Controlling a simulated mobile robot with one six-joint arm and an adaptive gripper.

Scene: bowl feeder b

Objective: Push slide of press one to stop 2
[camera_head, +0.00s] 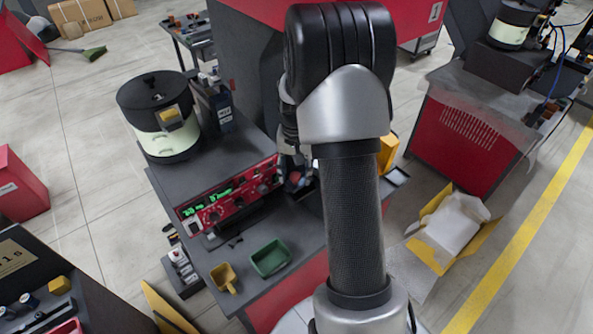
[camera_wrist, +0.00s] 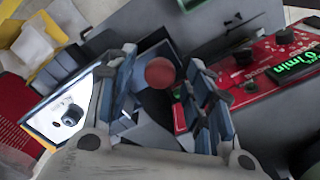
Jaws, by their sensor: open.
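My gripper (camera_wrist: 160,95) is open in the wrist view, its two jointed fingers apart. A round red knob (camera_wrist: 160,73) shows in the gap between the fingertips, with dark parts around it. I cannot tell whether a finger touches it. The slide of press one and its stops cannot be told apart for certain; the fingers and dark shapes cover much of that spot. In the head view my arm hides most of the gripper and the workpiece area behind it.
A red control panel (camera_head: 228,194) with green digits stands beside a bowl feeder (camera_head: 158,117) on a dark table. A green tray (camera_head: 270,258) and a yellow scoop (camera_head: 224,277) lie at the front. A yellow-edged box (camera_head: 450,232) stands on the floor at right.

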